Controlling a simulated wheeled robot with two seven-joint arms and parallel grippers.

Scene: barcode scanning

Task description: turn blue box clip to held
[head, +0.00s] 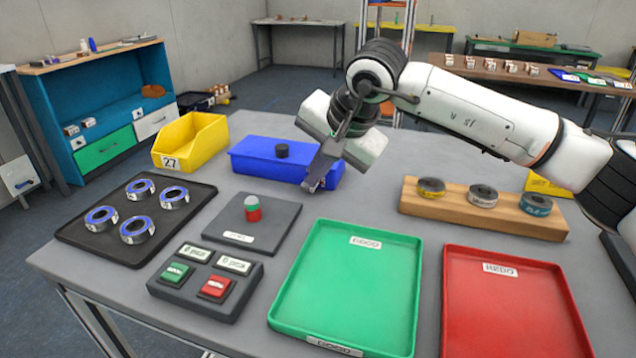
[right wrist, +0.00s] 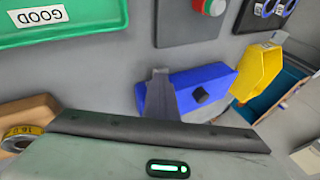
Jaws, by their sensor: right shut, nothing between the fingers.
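The blue box (head: 258,163) lies on the grey table behind the scanner pad. A short black knob (head: 282,150) stands up from its top, probably the clip. The right wrist view also shows the blue box (right wrist: 216,80) and the black knob (right wrist: 200,95). My right gripper (head: 314,184) is shut and empty, pointing down by the right end of the box. In the right wrist view its shut fingers (right wrist: 160,74) cover part of that end, with the knob to their right. I cannot tell whether the fingers touch the box. My left gripper is out of view.
A yellow bin (head: 206,140) stands left of the box. A dark pad (head: 270,228) with a red-and-green piece, a button panel (head: 190,290) and a green tray (head: 345,285) lie in front. A wooden rack (head: 455,212) with tape rolls is at right.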

